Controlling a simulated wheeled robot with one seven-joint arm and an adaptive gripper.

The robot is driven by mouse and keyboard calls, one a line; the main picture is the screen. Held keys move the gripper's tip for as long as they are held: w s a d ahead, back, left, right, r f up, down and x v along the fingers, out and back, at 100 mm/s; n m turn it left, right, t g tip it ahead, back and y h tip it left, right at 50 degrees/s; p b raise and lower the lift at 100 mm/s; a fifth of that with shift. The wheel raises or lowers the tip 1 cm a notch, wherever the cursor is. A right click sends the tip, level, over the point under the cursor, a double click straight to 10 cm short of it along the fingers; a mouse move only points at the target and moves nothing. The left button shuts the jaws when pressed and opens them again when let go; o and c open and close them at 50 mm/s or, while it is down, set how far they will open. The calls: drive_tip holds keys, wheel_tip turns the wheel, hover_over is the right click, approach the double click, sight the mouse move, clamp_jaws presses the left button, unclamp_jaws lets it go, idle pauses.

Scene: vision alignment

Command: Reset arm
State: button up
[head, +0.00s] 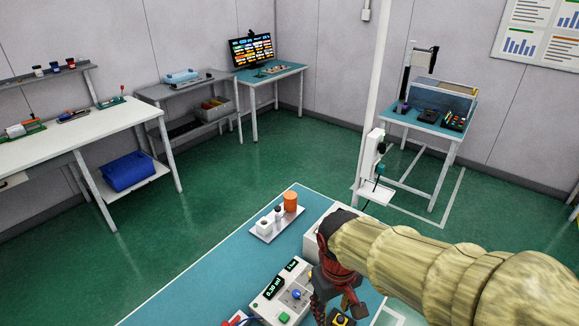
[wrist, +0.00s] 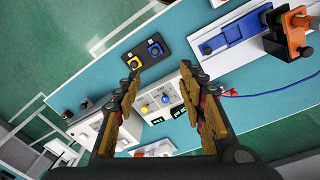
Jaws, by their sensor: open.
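My arm reaches in from the right edge of the head view, in a tan sleeve, and ends in my gripper (head: 335,280) over the blue-topped bench (head: 215,270). In the wrist view my gripper (wrist: 162,82) is open, with its two padded fingers apart and nothing between them. Below and between the fingers is a white instrument box (wrist: 160,97) with knobs and green displays. The same instrument box (head: 280,292) shows in the head view just left of my gripper. The arm hides part of the bench.
A white tray (head: 268,236) with an orange cylinder (head: 290,201) stands on the bench. The wrist view shows a black button box (wrist: 150,50) and a blue slide fixture (wrist: 235,33) with an orange part. A white post (head: 375,100) stands behind. Green floor lies clear left of the bench.

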drive_tip(key=s+d+r+m+t+b, duration=0.4)
drive_tip(key=s+d+r+b, duration=0.1)
drive_tip(key=s+d, duration=0.3)
drive_tip(key=shift+d+r+t+y, duration=0.3)
drive_tip(key=shift+d+r+t, duration=0.15)
drive_tip(key=shift+d, duration=0.2)
drive_tip(key=shift+s, duration=0.15)
